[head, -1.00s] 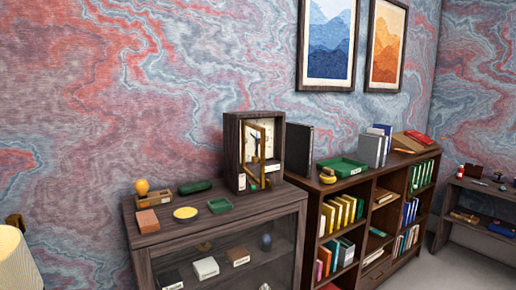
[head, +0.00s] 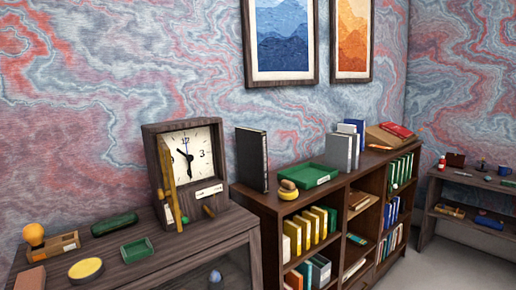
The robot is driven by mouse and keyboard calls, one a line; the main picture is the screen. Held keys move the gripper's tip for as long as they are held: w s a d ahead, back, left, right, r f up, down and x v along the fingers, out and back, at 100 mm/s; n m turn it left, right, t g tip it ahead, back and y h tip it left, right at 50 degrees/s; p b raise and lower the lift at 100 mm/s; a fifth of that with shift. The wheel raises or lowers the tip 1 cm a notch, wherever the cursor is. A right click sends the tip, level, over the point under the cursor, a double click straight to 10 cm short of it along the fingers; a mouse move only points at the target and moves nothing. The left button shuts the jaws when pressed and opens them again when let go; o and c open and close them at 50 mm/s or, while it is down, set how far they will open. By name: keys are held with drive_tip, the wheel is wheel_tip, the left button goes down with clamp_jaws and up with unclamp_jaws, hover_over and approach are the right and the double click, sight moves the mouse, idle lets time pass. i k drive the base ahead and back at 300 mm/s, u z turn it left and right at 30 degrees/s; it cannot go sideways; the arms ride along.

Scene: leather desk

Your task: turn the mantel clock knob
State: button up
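The mantel clock (head: 152,143) is a dark wooden box with a white dial (head: 201,155), standing on the left cabinet's top. A brass-coloured upright piece (head: 168,178), seemingly its open door frame seen nearly edge-on, stands out at the left front and covers part of the dial's left side. Below the dial are a white label (head: 208,191) and a small brown peg (head: 208,211) sticking out. A small yellow-green piece (head: 185,219) shows at the lower front. I cannot tell which of these is the knob. My gripper is not in view.
On the cabinet top (head: 150,268), left of the clock, are a green case (head: 114,224), a green tray (head: 137,248), a yellow dish (head: 86,269) and a wooden stand with an orange ball (head: 34,234). A black binder (head: 251,160) stands on the bookcase (head: 268,203) to the right.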

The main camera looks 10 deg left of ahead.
sight(189, 158)
drive_tip(key=z, duration=0.05)
drive_tip(key=i, duration=1.75)
drive_tip(key=u, duration=0.6)
